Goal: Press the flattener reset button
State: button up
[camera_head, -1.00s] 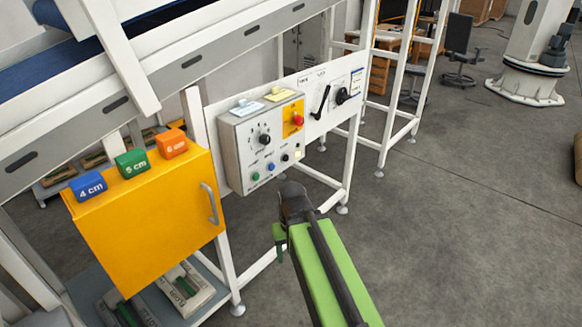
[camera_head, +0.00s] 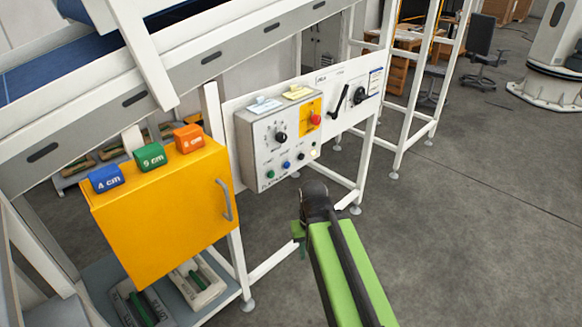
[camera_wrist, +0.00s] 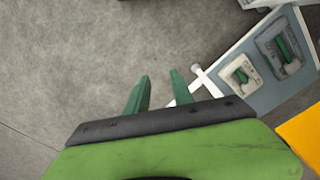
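A grey control box (camera_head: 250,140) is mounted on a white panel of the machine frame. Its front has a black knob (camera_head: 281,137) and a row of small buttons: green (camera_head: 270,167), blue (camera_head: 286,165), black (camera_head: 301,156) and white (camera_head: 315,153). A red button (camera_head: 316,119) sits on a yellow plate. The labels are too small to read, so I cannot tell which is the flattener reset. My gripper's fingers (camera_wrist: 160,75) are apart and empty in the wrist view, over the floor. In the head view my arm's dark end is below and right of the box, apart from it.
A yellow cabinet (camera_head: 165,215) with a handle stands left of the box, with blue, green and orange blocks on top. A black lever (camera_head: 341,101) and a dial are on the panel to the right. White frame legs stand nearby. Open grey floor (camera_head: 470,230) lies right.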

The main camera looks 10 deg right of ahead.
grip_shut()
jog(key=shift+d, duration=0.1)
dwell(1.2)
